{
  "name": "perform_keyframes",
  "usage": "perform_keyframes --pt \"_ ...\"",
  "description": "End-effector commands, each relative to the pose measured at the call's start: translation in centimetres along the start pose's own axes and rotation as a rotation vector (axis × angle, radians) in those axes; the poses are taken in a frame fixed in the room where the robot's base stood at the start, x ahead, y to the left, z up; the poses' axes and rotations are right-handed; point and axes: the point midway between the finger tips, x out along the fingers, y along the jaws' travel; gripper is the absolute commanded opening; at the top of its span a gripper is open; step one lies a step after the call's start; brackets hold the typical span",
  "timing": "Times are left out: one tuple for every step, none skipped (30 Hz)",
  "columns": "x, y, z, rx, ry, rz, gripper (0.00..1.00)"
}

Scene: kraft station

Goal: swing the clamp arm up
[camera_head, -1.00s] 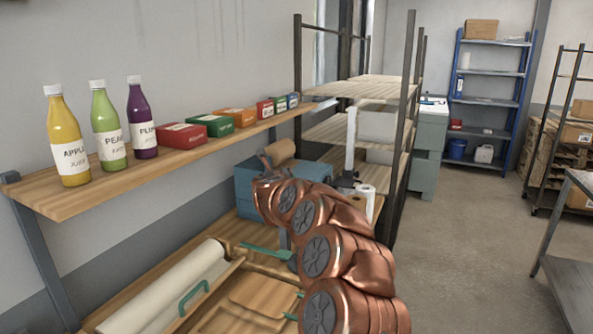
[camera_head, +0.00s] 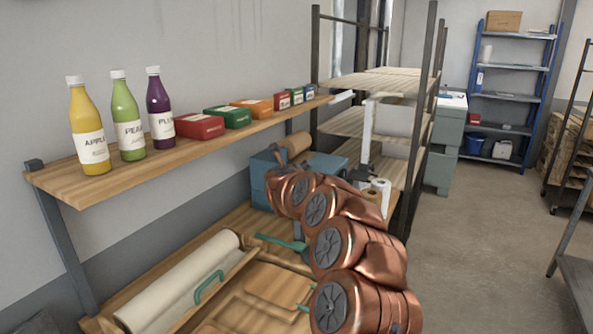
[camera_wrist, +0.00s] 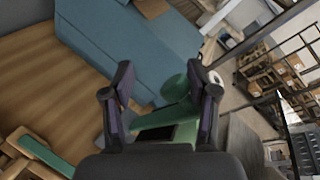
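My gripper (camera_wrist: 160,80) is open in the wrist view, its two dark fingers spread apart. A green part with a rounded end (camera_wrist: 176,88) and a dark slot below shows between and beyond the fingers; I cannot tell whether they touch it. Another green bar (camera_wrist: 45,157) lies at the lower left of that view. In the head view a green lever (camera_head: 280,243) lies low over the wooden bench, left of my copper arm. I cannot tell for sure which green part is the clamp arm.
A blue box (camera_head: 262,183) stands on the bench behind my arm, and fills the upper wrist view (camera_wrist: 120,40). A pale paper roll (camera_head: 180,282) and green handle (camera_head: 208,288) are at front left. A wall shelf (camera_head: 130,182) with bottles and small boxes overhangs the bench.

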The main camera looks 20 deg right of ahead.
Motion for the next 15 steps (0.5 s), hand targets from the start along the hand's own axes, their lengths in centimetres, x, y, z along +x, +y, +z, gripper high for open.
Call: perform_keyframes --pt "0.05 -0.03 -0.12 0.001 0.002 0.0 0.55" --pt "0.05 -0.09 -0.1 0.001 0.002 -0.001 0.55" --pt "0.05 -0.16 -0.06 0.001 0.001 -0.002 0.55" --pt "0.05 -0.2 -0.05 0.001 0.001 -0.003 0.55" --pt "0.04 -0.24 -0.01 0.001 0.0 -0.003 0.55" --pt "0.04 -0.29 0.02 0.001 0.0 -0.004 0.55" --pt "0.03 -0.31 0.05 0.001 0.0 -0.005 0.55" --pt "0.03 -0.34 0.08 0.001 -0.001 -0.005 0.55" --pt "0.02 -0.37 0.12 0.001 -0.001 -0.005 0.55" --pt "0.01 -0.39 0.14 0.001 -0.002 -0.006 0.55" --pt "0.0 -0.39 0.16 0.001 -0.002 -0.006 0.55" --pt "-0.02 -0.41 0.19 0.001 -0.002 -0.006 0.55" --pt "-0.06 -0.41 0.21 0.001 -0.003 -0.006 0.55" --pt "-0.12 -0.41 0.23 0.001 -0.003 -0.006 0.55" --pt "-0.25 -0.43 0.25 0.001 -0.003 -0.006 0.55"
